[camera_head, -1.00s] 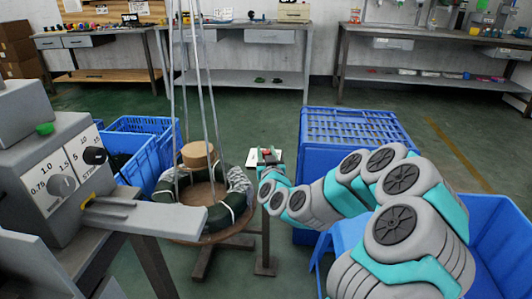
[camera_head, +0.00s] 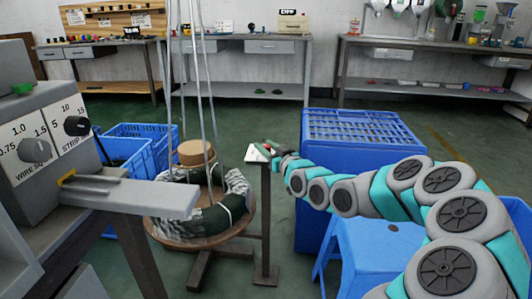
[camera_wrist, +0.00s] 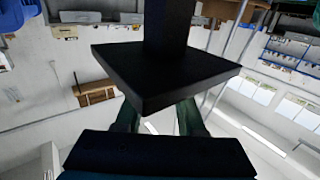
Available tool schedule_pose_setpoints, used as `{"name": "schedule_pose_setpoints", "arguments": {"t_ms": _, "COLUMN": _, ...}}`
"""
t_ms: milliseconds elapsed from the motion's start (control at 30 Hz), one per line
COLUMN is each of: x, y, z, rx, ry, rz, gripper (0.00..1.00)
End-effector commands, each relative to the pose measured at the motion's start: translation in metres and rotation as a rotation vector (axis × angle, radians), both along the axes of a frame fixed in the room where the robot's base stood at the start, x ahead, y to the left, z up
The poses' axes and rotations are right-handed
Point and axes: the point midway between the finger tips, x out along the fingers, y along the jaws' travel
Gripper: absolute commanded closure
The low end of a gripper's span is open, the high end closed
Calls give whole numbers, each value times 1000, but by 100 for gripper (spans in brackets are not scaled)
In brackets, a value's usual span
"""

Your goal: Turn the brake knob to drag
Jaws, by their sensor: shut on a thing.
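A stand (camera_head: 265,220) with a white label plate (camera_head: 256,153) on top is in the middle of the head view. My gripper (camera_head: 273,150) is at the right edge of this plate, with a small red spot beside it. In the wrist view a dark square plate on a post (camera_wrist: 165,75) fills the middle, and the fingers of my gripper (camera_wrist: 160,118) reach behind it. My gripper is shut on the brake knob, which is mostly hidden by the fingers and plate. The label and the knob's setting cannot be read.
A wire coil (camera_head: 195,218) lies on a round wooden turntable (camera_head: 248,215) just left of the stand, with hanging rods above it. A grey wire stripping machine (camera_head: 75,130) is at the left. Blue crates (camera_head: 355,125) stand behind and right of the stand.

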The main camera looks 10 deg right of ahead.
Motion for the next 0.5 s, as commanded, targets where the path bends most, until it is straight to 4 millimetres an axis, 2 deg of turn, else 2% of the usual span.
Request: {"name": "schedule_pose_setpoints", "arguments": {"t_ms": 500, "x": 0, "y": -2, "z": 4, "rx": -4, "ry": 11, "rz": 258, "gripper": 100}}
